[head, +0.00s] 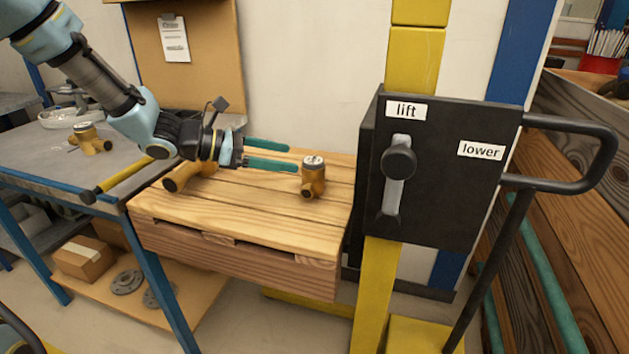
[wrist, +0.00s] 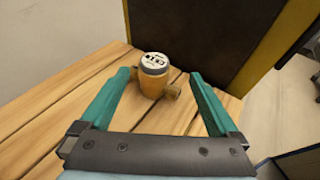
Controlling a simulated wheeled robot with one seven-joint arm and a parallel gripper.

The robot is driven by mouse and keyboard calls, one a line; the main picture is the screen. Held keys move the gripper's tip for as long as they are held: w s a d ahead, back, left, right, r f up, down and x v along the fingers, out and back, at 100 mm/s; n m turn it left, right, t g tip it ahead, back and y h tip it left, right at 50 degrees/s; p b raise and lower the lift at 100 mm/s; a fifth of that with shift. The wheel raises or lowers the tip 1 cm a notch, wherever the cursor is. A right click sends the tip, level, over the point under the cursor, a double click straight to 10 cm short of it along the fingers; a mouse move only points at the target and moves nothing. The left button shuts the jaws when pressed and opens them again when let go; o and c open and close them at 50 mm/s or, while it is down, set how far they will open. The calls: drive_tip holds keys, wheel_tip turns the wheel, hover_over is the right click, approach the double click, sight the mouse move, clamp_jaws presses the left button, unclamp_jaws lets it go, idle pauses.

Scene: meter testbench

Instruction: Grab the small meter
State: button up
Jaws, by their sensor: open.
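The small meter (head: 313,178) is a brass body with a round white dial on top. It stands upright on the wooden bench top (head: 240,205), near its right side. My gripper (head: 269,154) is open, with two teal fingers pointing toward the meter from the left, apart from it in the head view. In the wrist view the small meter (wrist: 153,76) shows ahead, between and slightly beyond the fingertips of my gripper (wrist: 162,75). A larger brass meter (head: 180,178) lies behind my gripper, partly hidden by it.
A black lift box (head: 450,165) with a lever and handle stands right of the bench, close to the small meter. Another brass meter (head: 88,137) sits on the grey table (head: 40,150) at left. The front of the wooden top is clear.

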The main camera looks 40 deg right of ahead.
sight(303, 167)
drive_tip(key=x, duration=0.5)
drive_tip(key=shift+w+d+r+p, duration=0.1)
drive_tip(key=shift+d+r+p, duration=0.1)
drive_tip(key=shift+r+p, duration=0.15)
drive_tip(key=shift+w+f+p+x, duration=0.15)
drive_tip(key=shift+p+x, duration=0.1)
drive_tip(key=shift+x, duration=0.75)
drive_tip(key=shift+w+f+p+x, duration=0.15)
drive_tip(key=shift+p+x, duration=0.15)
drive_tip(key=shift+x, duration=0.7)
drive_tip(key=shift+w+f+p+x, duration=0.15)
drive_tip(key=shift+p+x, duration=0.1)
drive_tip(key=shift+x, duration=0.75)
drive_tip(key=shift+s, duration=0.1)
clamp_jaws()
